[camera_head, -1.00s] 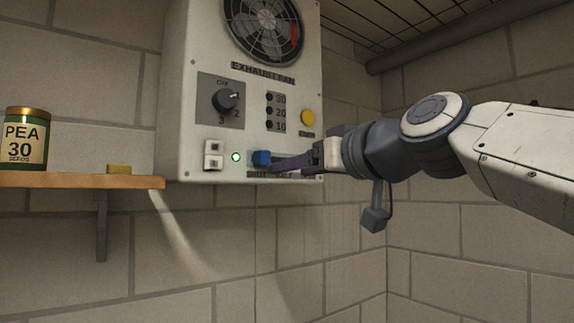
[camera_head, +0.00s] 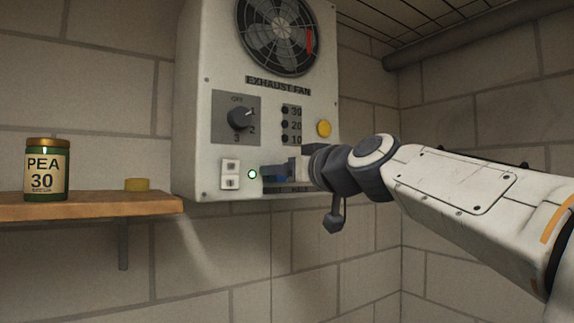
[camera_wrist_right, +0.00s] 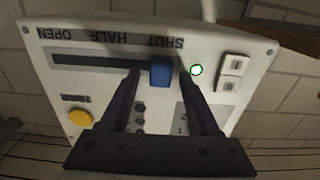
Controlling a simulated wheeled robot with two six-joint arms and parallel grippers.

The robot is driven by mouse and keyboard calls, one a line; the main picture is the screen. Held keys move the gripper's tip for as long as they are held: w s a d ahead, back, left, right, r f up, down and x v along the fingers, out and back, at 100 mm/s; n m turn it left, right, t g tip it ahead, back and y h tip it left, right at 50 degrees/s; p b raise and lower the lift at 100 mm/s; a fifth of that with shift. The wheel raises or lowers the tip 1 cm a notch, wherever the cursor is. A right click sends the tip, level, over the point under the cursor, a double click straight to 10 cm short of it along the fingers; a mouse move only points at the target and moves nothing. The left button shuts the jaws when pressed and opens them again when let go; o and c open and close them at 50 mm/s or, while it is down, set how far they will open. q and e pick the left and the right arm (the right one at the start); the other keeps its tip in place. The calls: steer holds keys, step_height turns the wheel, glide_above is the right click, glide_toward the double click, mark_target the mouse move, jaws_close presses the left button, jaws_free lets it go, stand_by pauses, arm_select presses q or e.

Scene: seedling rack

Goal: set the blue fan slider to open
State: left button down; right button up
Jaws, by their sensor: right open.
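The blue fan slider (camera_wrist_right: 161,72) sits at the SHUT end of its dark slot (camera_wrist_right: 95,63) on the exhaust fan panel. The slot's labels, seen upside down in the right wrist view, read SHUT, HALF and OPEN, with OPEN at the far left there. My right gripper (camera_wrist_right: 160,75) is open, with one finger on each side of the slider. Small gaps seem to show beside the knob; contact cannot be told. In the head view the right gripper (camera_head: 276,171) covers most of the slider. My left gripper is not in view.
The fan box (camera_head: 195,110) carries a rotary dial (camera_head: 240,118), a yellow button (camera_head: 324,128), a rocker switch (camera_head: 230,174) and a lit green lamp (camera_head: 252,174). A wooden shelf (camera_head: 90,206) at left holds a PEA tin (camera_head: 46,170) and a small yellow item (camera_head: 137,185).

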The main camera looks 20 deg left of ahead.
jaws_close()
stand_by(1.4)
